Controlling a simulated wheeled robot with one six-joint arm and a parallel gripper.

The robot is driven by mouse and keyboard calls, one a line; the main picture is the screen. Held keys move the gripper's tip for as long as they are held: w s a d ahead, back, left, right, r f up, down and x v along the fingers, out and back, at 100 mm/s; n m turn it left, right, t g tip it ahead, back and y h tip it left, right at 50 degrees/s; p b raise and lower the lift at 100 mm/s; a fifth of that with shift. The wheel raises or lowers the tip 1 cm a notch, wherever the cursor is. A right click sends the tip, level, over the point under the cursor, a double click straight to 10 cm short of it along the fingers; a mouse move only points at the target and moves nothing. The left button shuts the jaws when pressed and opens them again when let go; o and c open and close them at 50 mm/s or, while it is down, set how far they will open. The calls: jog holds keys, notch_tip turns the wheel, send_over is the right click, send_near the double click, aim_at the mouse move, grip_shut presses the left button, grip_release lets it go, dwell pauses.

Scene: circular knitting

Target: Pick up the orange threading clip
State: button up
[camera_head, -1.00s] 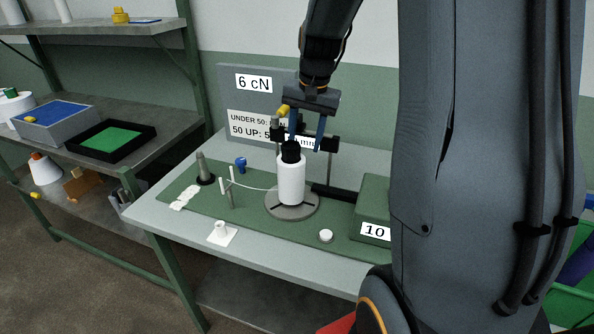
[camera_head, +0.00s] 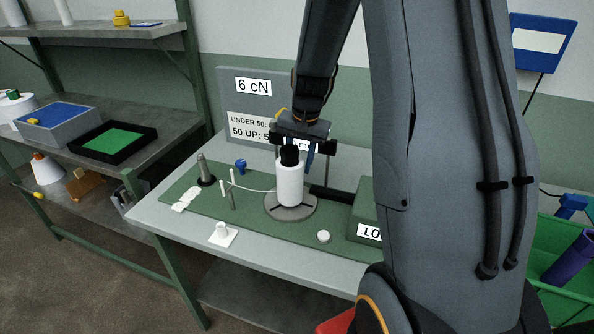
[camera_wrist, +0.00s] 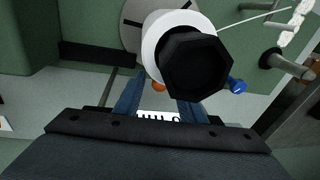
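A small orange piece (camera_wrist: 158,86), which looks like the threading clip, shows in the wrist view beside the white cylinder (camera_wrist: 165,27). Part of it is hidden, and I cannot make it out in the head view. My gripper (camera_wrist: 160,104) has its two blue fingers apart, one on each side of the orange piece, with nothing clearly held between them. In the head view my gripper (camera_head: 300,150) is low behind the black-topped white cylinder (camera_head: 289,185), and the fingers are partly hidden.
The cylinder stands on a round grey base (camera_head: 291,208). A green box marked 10 (camera_head: 365,205) is to its right. Thread guide posts (camera_head: 230,192), a blue knob (camera_head: 241,166) and a dark-based cone (camera_head: 204,172) are to its left. A sign panel (camera_head: 245,110) stands behind.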

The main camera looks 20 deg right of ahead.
grip_shut()
jog(key=shift+r, duration=0.1)
notch_tip(320, 180, up, 3)
jog(key=p, duration=0.2)
jog(key=shift+p, duration=0.3)
jog(key=shift+s+d+f+b, duration=0.1)
jog(key=shift+f+b, duration=0.15)
jog(key=shift+b, duration=0.35)
jog(key=shift+s+d+f+t+y+b, duration=0.15)
jog(key=shift+d+t+y+b, duration=0.15)
jog(key=shift+y+b, duration=0.15)
jog(key=shift+s+d+t+b, duration=0.15)
jog(key=shift+s+t+b, duration=0.15)
jog(key=shift+b, duration=0.85)
jog(key=shift+d+y+b, duration=0.15)
jog(key=shift+y+b, duration=0.2)
jog(key=shift+b, duration=0.4)
